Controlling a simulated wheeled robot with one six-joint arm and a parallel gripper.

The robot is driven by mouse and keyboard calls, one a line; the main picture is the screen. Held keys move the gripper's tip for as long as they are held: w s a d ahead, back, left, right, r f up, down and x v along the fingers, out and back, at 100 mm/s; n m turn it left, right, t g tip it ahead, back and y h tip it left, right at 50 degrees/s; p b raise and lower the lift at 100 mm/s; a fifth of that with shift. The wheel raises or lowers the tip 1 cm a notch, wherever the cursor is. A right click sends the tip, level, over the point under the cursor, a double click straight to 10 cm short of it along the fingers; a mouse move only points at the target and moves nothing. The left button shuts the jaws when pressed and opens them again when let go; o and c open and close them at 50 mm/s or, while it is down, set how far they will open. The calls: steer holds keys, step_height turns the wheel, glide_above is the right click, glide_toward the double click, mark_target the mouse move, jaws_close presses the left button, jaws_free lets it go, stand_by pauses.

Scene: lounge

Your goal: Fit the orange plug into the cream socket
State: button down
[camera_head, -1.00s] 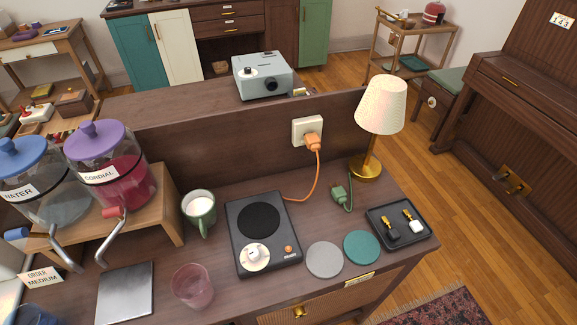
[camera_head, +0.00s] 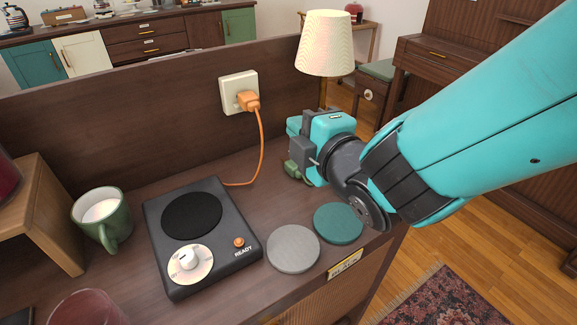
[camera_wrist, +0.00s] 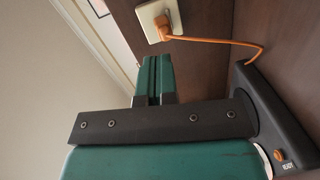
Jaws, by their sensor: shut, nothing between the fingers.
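The cream socket (camera_head: 231,94) is mounted on the upright wooden panel behind the counter. The orange plug (camera_head: 249,101) sits against its face, with its orange cord running down to the black hotplate; I cannot tell how deep it is seated. In the wrist view the socket (camera_wrist: 151,14) and the plug (camera_wrist: 164,31) show at the top, beyond the fingertips. My gripper (camera_head: 294,126) is right of the plug and apart from it, near the lamp. Its two green fingers (camera_wrist: 155,75) are shut together with nothing between them.
A black hotplate (camera_head: 226,243) stands in front of the socket. A green plug (camera_head: 293,172) lies below my gripper. A cream-shaded lamp (camera_head: 325,45) stands behind it. Grey (camera_head: 293,250) and teal (camera_head: 338,223) discs lie in front, and a green mug (camera_head: 117,232) stands left.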

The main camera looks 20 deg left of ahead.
steer(key=shift+w+a+f+n+y+p, duration=0.15)
steer(key=shift+w+a+n+y+p, duration=0.3)
steer(key=shift+a, duration=0.65)
steer(key=shift+w+a+f+n+p, duration=0.1)
steer(key=shift+w+a+n+p, duration=0.1)
steer(key=shift+w+a+p, duration=0.6)
steer(key=shift+w+a+f+n+y+p, duration=0.25)
steer(key=shift+a+p, duration=0.35)
steer(key=shift+a, duration=0.85)
steer(key=shift+p+x, duration=0.35)
steer(key=shift+x, duration=1.1)
steer(key=shift+r, duration=0.1)
steer(key=b, duration=0.2)
glide_toward(256, 106)
steer(key=shift+x, duration=1.15)
